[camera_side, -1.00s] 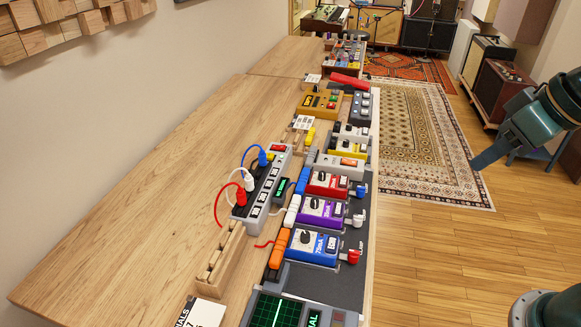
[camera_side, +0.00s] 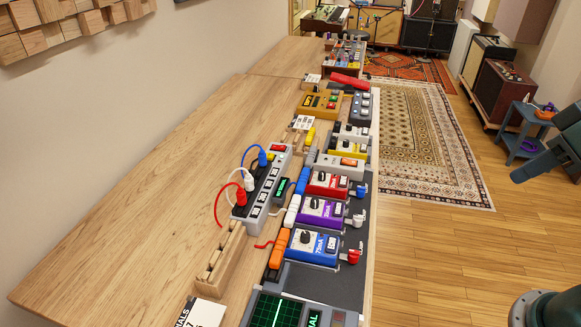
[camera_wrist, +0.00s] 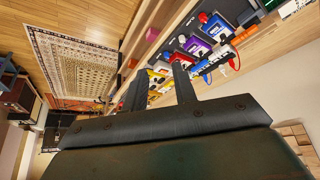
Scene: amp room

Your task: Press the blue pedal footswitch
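The blue pedal (camera_side: 312,247) lies flat on the pedalboard along the bench's right edge, nearest in its row of coloured pedals. It has a black knob, a white label panel and a small pale footswitch (camera_side: 332,245). In the wrist view the blue pedal (camera_wrist: 217,27) is near the top, right of centre. My gripper (camera_side: 518,177) hangs at the right of the side view, over the floor, well apart from the pedals. In the wrist view my gripper (camera_wrist: 158,72) has its two fingers apart with nothing between them.
A purple pedal (camera_side: 322,211) and a red pedal (camera_side: 328,184) stand beyond the blue one. Red and grey plugs (camera_side: 353,255) stick out on its right. A power strip (camera_side: 264,190) with cables lies to the left.

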